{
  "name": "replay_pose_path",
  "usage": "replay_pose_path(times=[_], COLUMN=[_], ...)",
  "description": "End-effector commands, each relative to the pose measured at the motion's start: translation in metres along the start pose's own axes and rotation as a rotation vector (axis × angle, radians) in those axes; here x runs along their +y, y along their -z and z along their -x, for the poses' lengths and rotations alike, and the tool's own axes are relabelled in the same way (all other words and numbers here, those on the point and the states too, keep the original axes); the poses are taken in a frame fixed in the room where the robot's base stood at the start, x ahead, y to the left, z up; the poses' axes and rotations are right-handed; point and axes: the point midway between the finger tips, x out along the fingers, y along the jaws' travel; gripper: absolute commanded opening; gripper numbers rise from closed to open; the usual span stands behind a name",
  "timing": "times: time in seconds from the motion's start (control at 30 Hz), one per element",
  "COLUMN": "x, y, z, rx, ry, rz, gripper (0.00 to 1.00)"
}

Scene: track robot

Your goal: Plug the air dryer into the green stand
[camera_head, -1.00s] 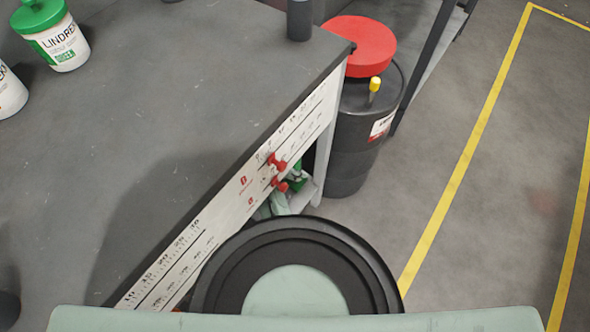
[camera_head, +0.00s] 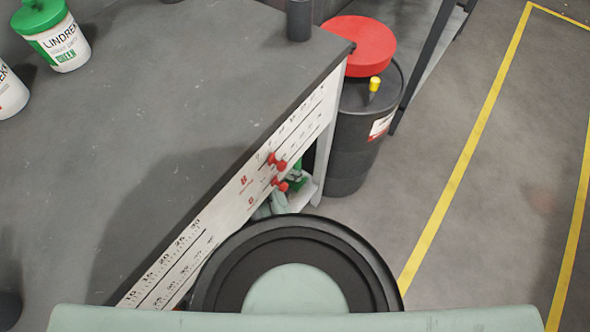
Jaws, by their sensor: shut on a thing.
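No air dryer can be made out in the head view. No green stand can be made out either; small green and pale items (camera_head: 290,180) show partly under the table, behind its scaled front panel, and I cannot tell what they are. My gripper is not in view. A pale green and black round part of my own body fills the bottom middle of the picture.
Yellow-lined floor (camera_head: 480,200) at right is clear.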

Motion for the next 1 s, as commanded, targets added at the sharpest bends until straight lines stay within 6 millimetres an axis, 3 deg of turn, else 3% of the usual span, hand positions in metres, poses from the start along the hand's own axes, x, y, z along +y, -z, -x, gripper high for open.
replay_pose_path(times=[0.97, 1.0], x=[0.0, 0.0], y=[0.013, 0.013], z=[-0.021, -0.02], rx=[0.0, 0.0], ry=[0.0, -0.001], rz=[0.0, 0.0], gripper=[0.0, 0.4])
